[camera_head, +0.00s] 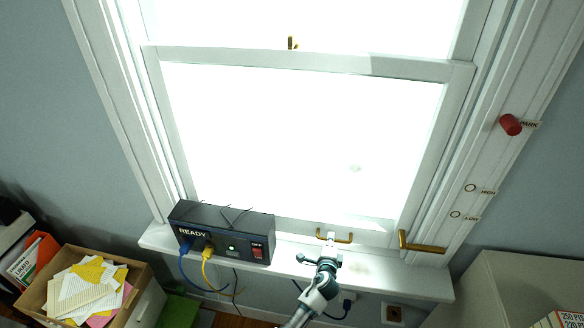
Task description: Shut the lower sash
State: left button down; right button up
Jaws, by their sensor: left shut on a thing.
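The lower sash (382,236) is a white-framed window pane, with its bottom rail low, just above and behind the white sill (400,281). I cannot tell whether a gap remains under the rail, as the black box hides its left end. A brass pull (346,240) is fixed on the bottom rail. My left gripper (331,238) reaches up from the bottom of the view and is shut on this brass pull. My right gripper is not in view.
A black box marked READY (222,225) stands on the sill's left part, with blue and yellow cables. A brass lever (420,243) is at lower right. A red peg (510,125) sits at PARK, above the HIGH and LOW holes. A paper-filled carton (42,298) stands lower left.

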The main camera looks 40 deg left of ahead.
pick_arm(q)
jog(key=shift+d, duration=0.25)
jog(key=shift+f+b, duration=0.8)
jog(key=shift+f, duration=0.25)
jog(key=c, duration=0.9)
grip_release()
jog(key=shift+d+r, duration=0.1)
jog(key=shift+d, duration=0.05)
jog(key=shift+r, duration=0.1)
